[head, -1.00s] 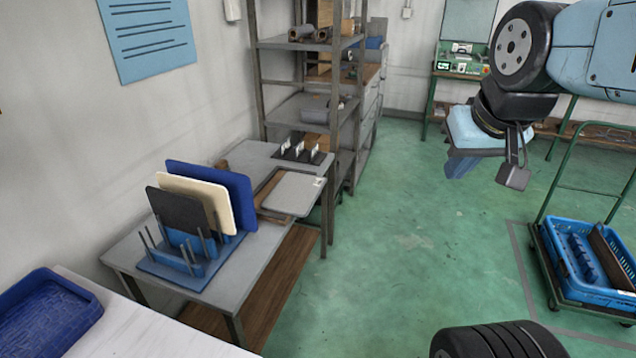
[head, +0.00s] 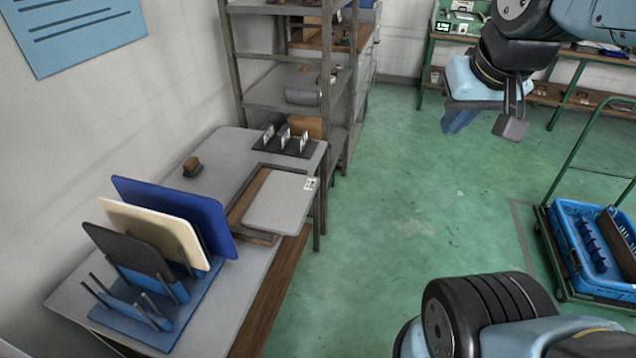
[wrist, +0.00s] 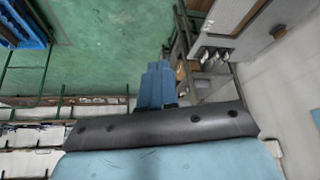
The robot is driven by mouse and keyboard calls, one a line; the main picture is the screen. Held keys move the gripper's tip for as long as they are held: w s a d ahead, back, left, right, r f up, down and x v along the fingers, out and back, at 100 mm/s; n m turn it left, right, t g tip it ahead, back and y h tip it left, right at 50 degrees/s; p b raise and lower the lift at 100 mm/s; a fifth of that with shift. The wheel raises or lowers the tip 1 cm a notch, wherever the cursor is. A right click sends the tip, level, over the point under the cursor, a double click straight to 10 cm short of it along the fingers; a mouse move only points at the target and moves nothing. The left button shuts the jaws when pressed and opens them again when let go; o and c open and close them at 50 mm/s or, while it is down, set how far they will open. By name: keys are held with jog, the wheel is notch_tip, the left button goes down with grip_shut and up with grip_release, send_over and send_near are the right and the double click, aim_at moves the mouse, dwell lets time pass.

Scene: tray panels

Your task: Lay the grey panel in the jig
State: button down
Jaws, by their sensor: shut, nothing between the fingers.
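A light grey panel (head: 281,203) with a small printed label at one corner lies flat at the right edge of the grey table. It covers part of the brown, dark-rimmed jig (head: 241,217) and sits off to its right, not squarely within it; the exact contact is unclear. My gripper (head: 460,120) is in the air over the green floor, right of the table and well apart from the panel. Its blue fingers are together and empty, and they also show in the wrist view (wrist: 156,85).
A blue rack (head: 190,310) holds a dark grey panel (head: 130,249), a cream panel (head: 150,232) and a blue panel (head: 180,212). A black holder with white tags (head: 287,142) and a small brown block (head: 192,167) are behind. Shelving stands beyond; a trolley (head: 590,240) is right. Floor between is clear.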

jog(key=shift+w, duration=0.1)
jog(key=w+a+f+m+g+y, duration=0.2)
jog(key=w+a+f+m+y, duration=0.2)
jog(key=w+f+m, duration=0.5)
jog(key=w+a+f+m+g+y, duration=0.25)
jog(key=w+a+f+m, duration=0.2)
jog(key=w+f, duration=0.8)
notch_tip(320, 180, down, 12)
jog(key=w+d+m+y, duration=0.2)
jog(key=m, duration=0.5)
jog(key=w+a+f, duration=0.2)
jog(key=a+f, duration=0.5)
jog(key=a, duration=0.4)
jog(key=shift+w+a+f+t, duration=0.15)
jog(key=shift+w+f+t, duration=0.05)
jog(key=shift+w+t, duration=0.25)
